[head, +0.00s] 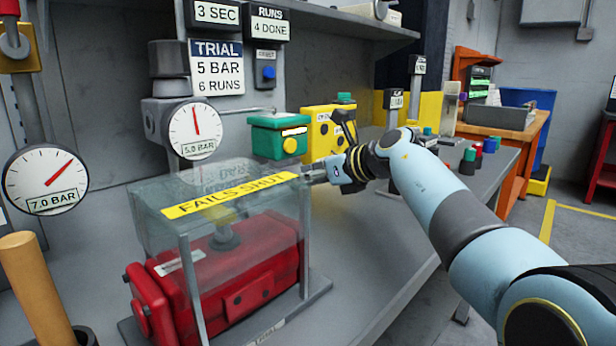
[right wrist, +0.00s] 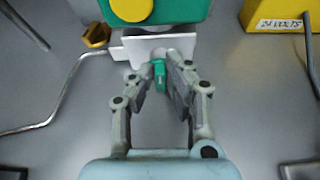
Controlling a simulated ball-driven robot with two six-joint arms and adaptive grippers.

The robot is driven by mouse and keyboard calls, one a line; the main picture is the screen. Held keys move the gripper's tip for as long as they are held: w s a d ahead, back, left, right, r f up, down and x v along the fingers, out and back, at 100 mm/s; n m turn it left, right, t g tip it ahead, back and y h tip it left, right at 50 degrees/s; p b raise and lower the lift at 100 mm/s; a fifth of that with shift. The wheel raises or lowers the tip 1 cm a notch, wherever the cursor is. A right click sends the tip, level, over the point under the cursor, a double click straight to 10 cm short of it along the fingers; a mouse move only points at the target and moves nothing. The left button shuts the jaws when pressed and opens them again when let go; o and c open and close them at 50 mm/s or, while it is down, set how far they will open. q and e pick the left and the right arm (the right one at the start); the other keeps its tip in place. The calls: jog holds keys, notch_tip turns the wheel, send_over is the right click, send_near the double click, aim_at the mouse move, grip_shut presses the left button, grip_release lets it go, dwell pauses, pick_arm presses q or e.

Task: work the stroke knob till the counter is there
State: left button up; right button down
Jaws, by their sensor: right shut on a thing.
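The counter (head: 267,23) in the head view reads RUNS 4 DONE. The trial sign (head: 217,66) beside it reads 5 BAR, 6 RUNS. My right gripper (head: 318,174) is at the bench, right of the clear guard and in front of the green box (head: 277,136) with a yellow button. In the right wrist view its fingers (right wrist: 160,75) are shut on a small green knob (right wrist: 159,76), in front of a white plate (right wrist: 190,48). I cannot read a label on this knob. My left gripper is not in view.
A clear guard (head: 165,212) marked FAILS SHUT covers a red actuator (head: 245,285). Gauges read 5.0 BAR (head: 195,131) and 7.0 BAR (head: 45,181). A yellow 24 volts box (right wrist: 285,14) stands right of the green box. A thin tube (right wrist: 62,92) curves at left.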

jog(key=shift+w+d+m+y, duration=0.1)
jog(key=shift+d+m+y, duration=0.15)
jog(key=shift+m, duration=0.25)
jog(key=shift+w+f+m+g+y, duration=0.1)
jog(key=shift+m+g+y, duration=0.25)
jog(key=shift+m+g, duration=0.15)
jog(key=shift+w+d+f+m+g+y+b, duration=0.1)
jog(key=shift+d+m+g+y+b, duration=0.15)
jog(key=shift+m+b, duration=0.3)
jog(key=shift+w+f+m+g+y+b, duration=0.15)
jog(key=shift+m+y+b, duration=0.2)
jog(key=shift+m, duration=0.3)
jog(key=shift+r, duration=0.1)
jog(key=c, duration=1.3)
grip_release()
jog(key=shift+c, duration=0.2)
jog(key=shift+d, duration=0.1)
